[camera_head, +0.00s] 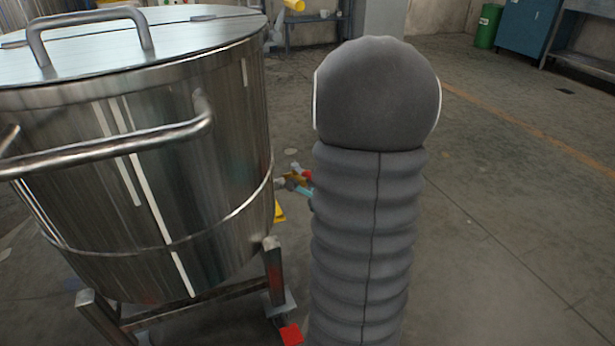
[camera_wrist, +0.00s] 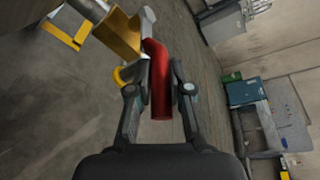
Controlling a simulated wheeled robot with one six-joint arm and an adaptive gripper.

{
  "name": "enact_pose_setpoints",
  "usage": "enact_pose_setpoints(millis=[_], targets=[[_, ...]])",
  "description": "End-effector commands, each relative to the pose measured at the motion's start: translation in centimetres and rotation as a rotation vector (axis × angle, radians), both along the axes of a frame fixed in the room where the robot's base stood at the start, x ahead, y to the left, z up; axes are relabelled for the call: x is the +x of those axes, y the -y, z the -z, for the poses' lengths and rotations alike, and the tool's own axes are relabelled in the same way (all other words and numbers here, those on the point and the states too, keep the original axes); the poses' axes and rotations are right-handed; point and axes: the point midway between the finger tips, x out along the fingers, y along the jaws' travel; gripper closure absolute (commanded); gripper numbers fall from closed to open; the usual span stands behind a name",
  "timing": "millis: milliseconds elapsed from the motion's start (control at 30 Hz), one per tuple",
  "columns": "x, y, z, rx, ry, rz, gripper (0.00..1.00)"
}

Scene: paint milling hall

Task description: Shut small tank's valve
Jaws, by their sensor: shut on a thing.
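The small tank (camera_head: 150,170) is a shiny steel drum with a lid and bar handles, at the left of the head view. Its valve (camera_wrist: 120,35) shows in the wrist view as a brass body on a steel pipe, with a red lever handle (camera_wrist: 161,85). My gripper (camera_wrist: 158,88) has its two fingers on either side of the red lever and is shut on it. In the head view the valve area shows only as small coloured bits low behind my grey arm cover, which hides most of the gripper.
The tank stands on a metal leg frame (camera_head: 190,305). A yellow piece (camera_wrist: 65,32) is near the floor at the upper left of the wrist view. A green bin (camera_head: 488,26) and blue cabinet (camera_head: 525,28) stand at the back right. The floor to the right is clear.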

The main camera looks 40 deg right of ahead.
Motion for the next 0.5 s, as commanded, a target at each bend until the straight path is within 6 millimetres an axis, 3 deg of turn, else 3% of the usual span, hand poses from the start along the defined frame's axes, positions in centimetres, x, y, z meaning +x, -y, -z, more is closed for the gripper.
enact_pose_setpoints(millis=[500], targets=[[0.6,-1.4,-0.1,0.001,0.002,-0.022,1.0]])
